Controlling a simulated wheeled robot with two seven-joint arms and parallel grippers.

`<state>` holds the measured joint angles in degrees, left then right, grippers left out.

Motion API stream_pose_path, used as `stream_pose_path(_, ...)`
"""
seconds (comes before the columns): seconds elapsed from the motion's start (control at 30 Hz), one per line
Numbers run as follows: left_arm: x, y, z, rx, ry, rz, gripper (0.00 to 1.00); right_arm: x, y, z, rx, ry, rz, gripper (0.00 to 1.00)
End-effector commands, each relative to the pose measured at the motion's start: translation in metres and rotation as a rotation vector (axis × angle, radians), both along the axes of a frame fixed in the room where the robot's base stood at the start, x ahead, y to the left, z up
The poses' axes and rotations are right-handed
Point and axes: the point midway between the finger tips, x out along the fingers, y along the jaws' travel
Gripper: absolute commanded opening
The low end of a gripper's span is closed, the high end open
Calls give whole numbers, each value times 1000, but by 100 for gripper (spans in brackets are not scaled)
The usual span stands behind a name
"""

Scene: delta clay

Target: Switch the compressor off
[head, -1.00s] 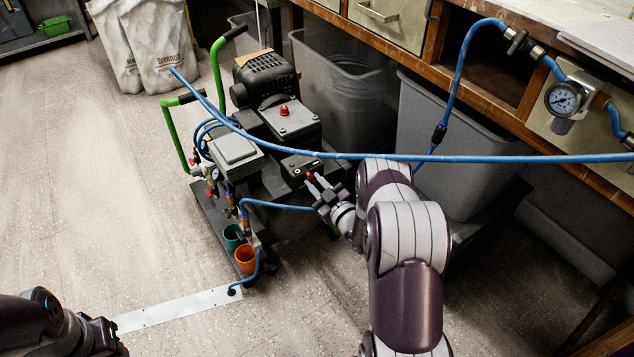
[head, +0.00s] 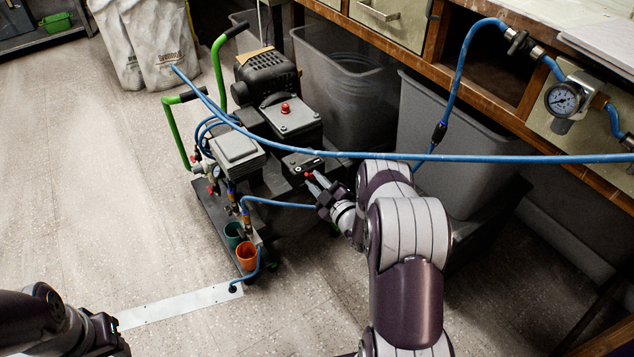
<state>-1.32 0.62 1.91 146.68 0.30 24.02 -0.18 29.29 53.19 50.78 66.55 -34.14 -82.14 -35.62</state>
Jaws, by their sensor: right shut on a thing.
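The compressor (head: 290,115) stands on the floor in the middle of the head view, with a black motor, grey boxes and green handles. A black switch box (head: 301,161) sits on its near right side, with a small red knob or lever (head: 308,174) at its front edge. My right gripper (head: 313,181) is at this box with its fingertips shut on the red part. The fingers partly hide it, so its exact position is hard to tell. My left gripper (head: 112,338) is at the bottom left, far from the compressor; its fingers cannot be made out.
Grey bins (head: 455,150) stand under the wooden bench (head: 480,70) at right. A pressure gauge (head: 562,99) is on the bench front. Orange (head: 246,254) and teal cups sit low on the cart.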

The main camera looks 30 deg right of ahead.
Motion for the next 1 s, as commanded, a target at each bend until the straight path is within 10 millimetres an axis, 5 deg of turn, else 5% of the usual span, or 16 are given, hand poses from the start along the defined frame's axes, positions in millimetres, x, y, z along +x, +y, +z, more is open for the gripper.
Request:
stream_pose_path(0.13, 0, 0, 0, 0, 0, 0, 36, 0, 0, -1, 1, 2, -1, 0)
stream_pose_path(0.17, 0, 0, 0, 0, 0, 0, 36, 0, 0, -1, 1, 2, -1, 32)
stream_pose_path(0.2, 0, 0, 0, 0, 0, 0, 36, 0, 0, -1, 1, 2, -1, 36)
stream_pose_path(0.57, 0, 0, 8, 0, 0, 0, 36, -10, -1, 2, 2, 2, -2, 36)
stream_pose_path(1.0, 0, 0, 51, 0, 0, 0, 36, -114, -10, 2, 3, 3, -3, 36)
